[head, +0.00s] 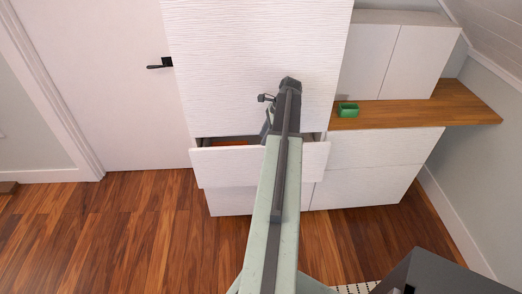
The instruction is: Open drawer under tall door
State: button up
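The tall white door (250,55) with a rippled surface stands shut above the drawers. The drawer (232,167) under it is pulled out part way, and a dark opening shows behind its front panel. Something orange-brown shows inside at the left. My arm reaches over the middle of this drawer. My gripper (267,126) points down at the drawer's top edge, and my arm hides most of it. I cannot see whether its fingers touch the drawer front or are closed.
Another white drawer front (230,201) lies below. To the right are a wooden counter (440,106) with a green box (348,110), and upper cabinets (385,60). A white room door (105,80) with a black handle is at the left. The wooden floor (130,235) at front left is clear.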

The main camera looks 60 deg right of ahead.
aim_at(260, 154)
jog(key=shift+s+d+m, duration=0.3)
jog(key=shift+s+d, duration=0.1)
jog(key=shift+s, duration=0.05)
jog(key=b+x, duration=0.7)
jog(key=x, duration=0.1)
jog(key=shift+r, duration=0.1)
grip_shut()
dwell(0.8)
